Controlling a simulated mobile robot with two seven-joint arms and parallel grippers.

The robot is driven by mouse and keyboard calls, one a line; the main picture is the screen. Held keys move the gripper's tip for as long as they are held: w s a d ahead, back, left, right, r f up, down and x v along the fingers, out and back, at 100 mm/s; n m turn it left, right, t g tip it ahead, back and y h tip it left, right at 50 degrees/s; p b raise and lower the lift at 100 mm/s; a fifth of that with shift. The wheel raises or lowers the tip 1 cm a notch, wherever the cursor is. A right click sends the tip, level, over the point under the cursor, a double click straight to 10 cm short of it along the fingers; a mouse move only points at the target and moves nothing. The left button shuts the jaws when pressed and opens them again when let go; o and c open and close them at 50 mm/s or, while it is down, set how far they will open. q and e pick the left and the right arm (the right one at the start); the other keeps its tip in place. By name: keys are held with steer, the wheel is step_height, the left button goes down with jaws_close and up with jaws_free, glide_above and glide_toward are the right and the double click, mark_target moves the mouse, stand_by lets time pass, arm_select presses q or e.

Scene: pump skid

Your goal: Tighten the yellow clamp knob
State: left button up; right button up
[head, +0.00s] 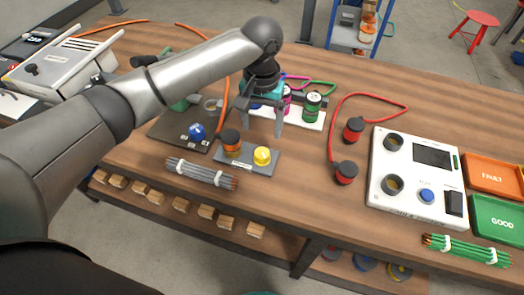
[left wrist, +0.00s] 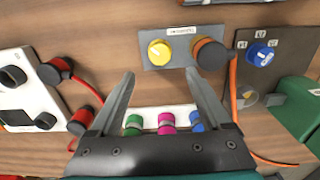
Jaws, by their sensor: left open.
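The yellow clamp knob (head: 262,156) sits on a small grey plate (head: 240,165) on the wooden bench. It also shows in the left wrist view (left wrist: 159,50), with a pale pointer line on its face. Beside it on the same plate stands an orange and black plug (head: 230,141). My left gripper (head: 262,124) is open and empty, its fingers pointing down just behind the plate. In the left wrist view the knob lies beyond the gap between the fingertips (left wrist: 160,74), apart from both. My right gripper is not in view.
A dark board with a blue knob (head: 197,131) lies left of the plate, and a grey cable bundle (head: 202,174) in front. A white rack (head: 305,117) with coloured plugs is behind the gripper. A red cable (head: 352,97) and white tester (head: 418,209) are right.

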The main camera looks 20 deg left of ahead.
mark_target(262, 152)
arm_select(q)
step_height(262, 152, down, 10)
steer(key=shift+b, duration=1.2)
steer(key=shift+c, duration=0.2)
jaws_close()
